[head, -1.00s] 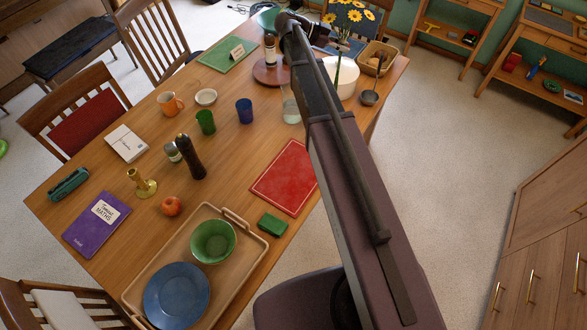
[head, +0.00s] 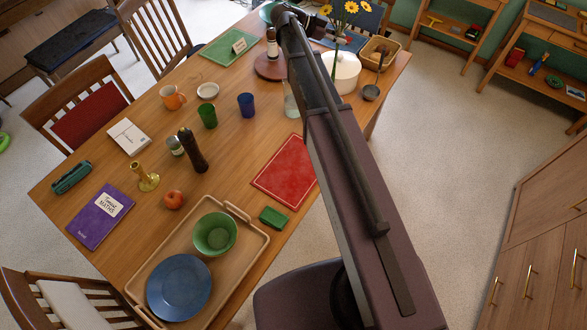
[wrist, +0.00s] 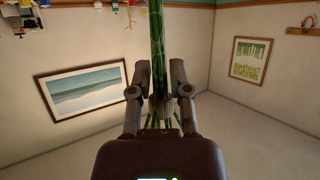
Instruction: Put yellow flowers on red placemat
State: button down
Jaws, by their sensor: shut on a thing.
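The yellow flowers (head: 351,7) show at the top edge of the head view, partly cut off, beyond the end of my arm. Their green stems (wrist: 157,40) run between the fingers of my gripper (wrist: 160,90) in the wrist view, and the gripper is shut on them. The stem ends show below the fingers there, and the blooms are outside that view. In the head view my arm largely hides the gripper. The red placemat (head: 286,172) lies flat and bare on the table, its right corner behind my arm. The flowers are held up, away from it.
The wooden table (head: 232,150) holds a tray (head: 250,237) with a green bowl and blue plate, a green block (head: 273,217) close to the placemat, a pepper mill (head: 193,150) and cups. A clear glass (head: 291,105) and white round container (head: 346,72) stand near my arm.

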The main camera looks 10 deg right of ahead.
aim_at(295, 168)
jog(key=u, duration=0.75)
jog(key=k, duration=0.85)
jog(key=u, duration=0.05)
